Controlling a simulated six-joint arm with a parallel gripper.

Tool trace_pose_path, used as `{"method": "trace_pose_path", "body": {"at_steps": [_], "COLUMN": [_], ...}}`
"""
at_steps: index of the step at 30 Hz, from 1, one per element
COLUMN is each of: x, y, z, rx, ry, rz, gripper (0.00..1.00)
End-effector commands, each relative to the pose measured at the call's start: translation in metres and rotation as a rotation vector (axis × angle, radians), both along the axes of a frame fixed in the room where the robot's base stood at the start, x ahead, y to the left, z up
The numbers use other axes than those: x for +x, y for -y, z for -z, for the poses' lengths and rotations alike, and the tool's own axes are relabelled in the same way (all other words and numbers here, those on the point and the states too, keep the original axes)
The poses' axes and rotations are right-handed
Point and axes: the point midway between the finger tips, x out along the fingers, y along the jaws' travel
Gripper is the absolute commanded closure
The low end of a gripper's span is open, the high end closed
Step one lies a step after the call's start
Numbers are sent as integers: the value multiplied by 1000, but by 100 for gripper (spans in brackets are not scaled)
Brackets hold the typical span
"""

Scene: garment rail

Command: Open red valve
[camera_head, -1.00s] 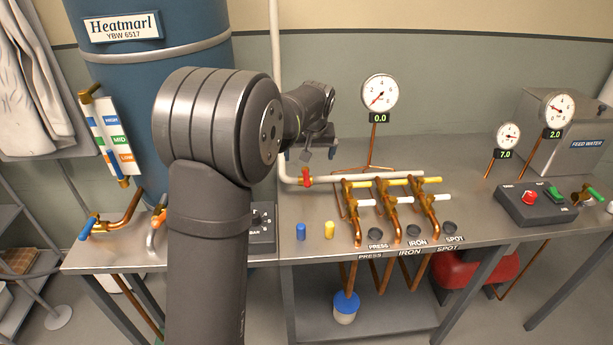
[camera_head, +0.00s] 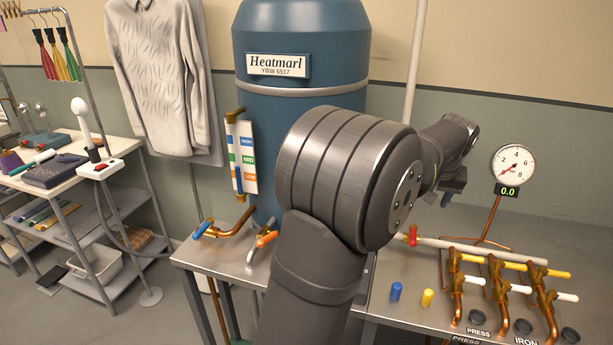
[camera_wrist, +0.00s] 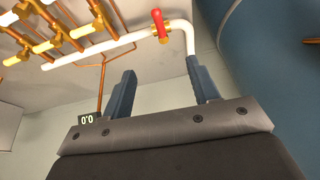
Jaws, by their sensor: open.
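The red valve (camera_head: 413,236) is a small red handle on the white pipe above the bench, where the pipe bends. It stands across the pipe. In the wrist view the red valve (camera_wrist: 159,26) shows at the top, beyond the gap between my fingers. My gripper (camera_head: 448,196) is above the bench behind my arm, near the valve in the picture, its fingertips small and partly hidden. In the wrist view my gripper (camera_wrist: 162,78) has its two blue-grey fingers wide apart with nothing between them. It is apart from the valve.
Several copper branches with yellow and white handles (camera_head: 556,273) stand right of the valve. A gauge (camera_head: 512,165) reads 0.0. A blue cap (camera_head: 396,291) and a yellow cap (camera_head: 427,298) stand on the bench (camera_head: 385,318). The blue boiler (camera_head: 300,105) stands behind my arm.

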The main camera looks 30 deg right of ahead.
Motion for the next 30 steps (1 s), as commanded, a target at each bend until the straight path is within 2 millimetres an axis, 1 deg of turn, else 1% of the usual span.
{"method": "trace_pose_path", "body": {"at_steps": [1,2,3,5,6,8,14,18,24,30], "x": [0,0,1,2,4,7,25,42,70,93], "y": [0,0,-1,-2,-4,-7,-26,-41,-63,-79], "z": [0,0,1,4,8,16,53,76,98,110], "rx": [0,0,0,0,-1,-4,-63,-151,-298,-401], "ry": [0,0,-3,-13,-27,-54,-188,-265,-306,-294], "rz": [0,0,2,7,16,35,132,187,222,222], "gripper": [55,61,69,80,88,100,100,100,100,100]}}
